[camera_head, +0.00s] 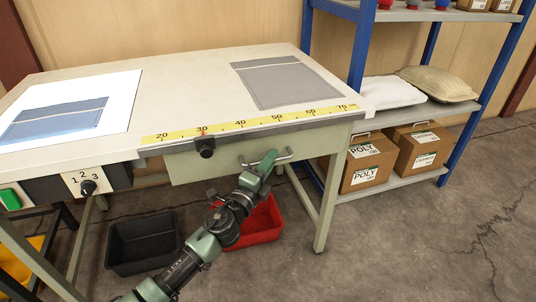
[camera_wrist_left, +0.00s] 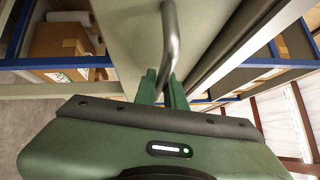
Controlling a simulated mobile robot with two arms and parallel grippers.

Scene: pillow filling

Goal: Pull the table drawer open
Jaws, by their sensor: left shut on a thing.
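The table drawer has a pale green-grey front (camera_head: 205,165) under the tabletop's front edge. No gap shows above it, so it appears closed. Its metal bar handle (camera_head: 285,156) sticks out toward me at the right part of the front. My left gripper (camera_head: 268,158) is shut on the handle. In the left wrist view the handle (camera_wrist_left: 170,40) runs down between the two green fingers (camera_wrist_left: 162,88). The inside of the drawer is hidden. My right gripper is not in view.
The table (camera_head: 190,90) carries a ruler strip (camera_head: 250,124), a grey cloth piece (camera_head: 278,82) and a blue one (camera_head: 55,120). A black bin (camera_head: 140,245) and a red bin (camera_head: 262,222) stand on the floor below. A blue-framed shelf (camera_head: 360,45) stands at right.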

